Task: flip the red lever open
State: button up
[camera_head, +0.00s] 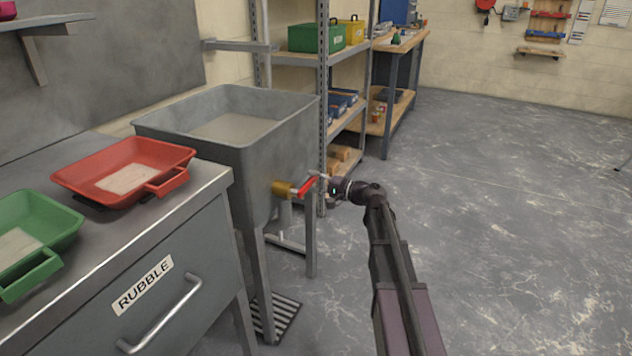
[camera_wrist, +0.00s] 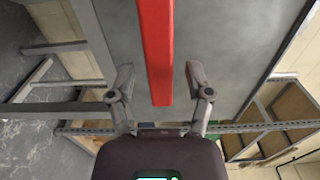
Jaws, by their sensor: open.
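The red lever (camera_head: 308,185) sits on a brass valve (camera_head: 283,188) on the side of a grey tub (camera_head: 262,150). In the wrist view the red lever (camera_wrist: 156,50) runs down from the top edge, and its end lies between the fingers. My gripper (camera_head: 322,180) is at the lever's right end in the head view. In the wrist view my gripper (camera_wrist: 158,78) is open, with a gap on each side of the lever. The valve is out of the wrist view.
A metal bench with a red tray (camera_head: 125,172) and a green tray (camera_head: 38,240) stands at the left. A shelf rack (camera_head: 324,90) stands behind the tub. A floor grate (camera_head: 276,315) lies by the tub's legs. The floor at the right is clear.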

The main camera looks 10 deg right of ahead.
jog(key=shift+w+a, duration=0.15)
jog(key=shift+a, duration=0.1)
